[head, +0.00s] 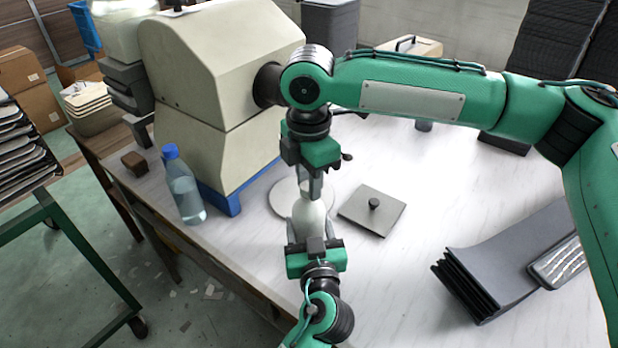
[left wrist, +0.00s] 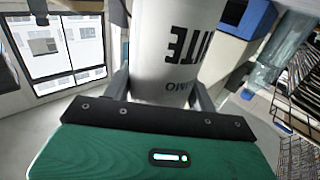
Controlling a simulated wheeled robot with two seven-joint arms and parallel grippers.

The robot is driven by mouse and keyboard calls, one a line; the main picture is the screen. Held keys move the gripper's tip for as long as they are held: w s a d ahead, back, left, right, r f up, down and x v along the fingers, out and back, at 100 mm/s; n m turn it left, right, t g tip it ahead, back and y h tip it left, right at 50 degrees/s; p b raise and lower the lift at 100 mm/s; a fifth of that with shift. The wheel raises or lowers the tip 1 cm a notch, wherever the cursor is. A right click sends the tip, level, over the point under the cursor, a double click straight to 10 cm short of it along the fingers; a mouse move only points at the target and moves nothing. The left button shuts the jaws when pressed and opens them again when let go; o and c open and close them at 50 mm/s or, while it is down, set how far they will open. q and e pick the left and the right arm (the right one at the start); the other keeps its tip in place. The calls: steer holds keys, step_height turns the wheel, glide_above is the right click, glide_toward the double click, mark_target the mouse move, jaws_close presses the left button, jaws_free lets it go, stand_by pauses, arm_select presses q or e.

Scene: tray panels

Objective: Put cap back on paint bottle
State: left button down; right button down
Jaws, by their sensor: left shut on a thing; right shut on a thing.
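The white paint bottle (head: 309,216) stands upright near the middle of the head view. It fills the top of the left wrist view (left wrist: 178,42), with dark upside-down lettering. My left gripper (head: 309,236) is shut around the bottle's lower body from the near side, one finger on each side in the left wrist view. My right gripper (head: 312,186) points down right above the bottle's neck and is shut on the small cap, which its fingers mostly hide. I cannot tell whether the cap touches the neck.
A beige machine (head: 215,75) on a blue base stands behind left, beside a blue-capped water bottle (head: 184,190). A grey square plate with a knob (head: 355,208) lies right of the paint bottle. Dark tray panels (head: 510,250) lie farther right. The white table (head: 410,185) is clear between them.

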steer(key=m, duration=0.4)
steer(key=shift+m, duration=0.4)
steer(key=c, duration=1.1)
jaws_free()
steer(key=shift+r, duration=2.25)
steer(key=shift+c, duration=0.5)
steer(key=shift+r, duration=1.8)
steer(key=shift+f, duration=0.1)
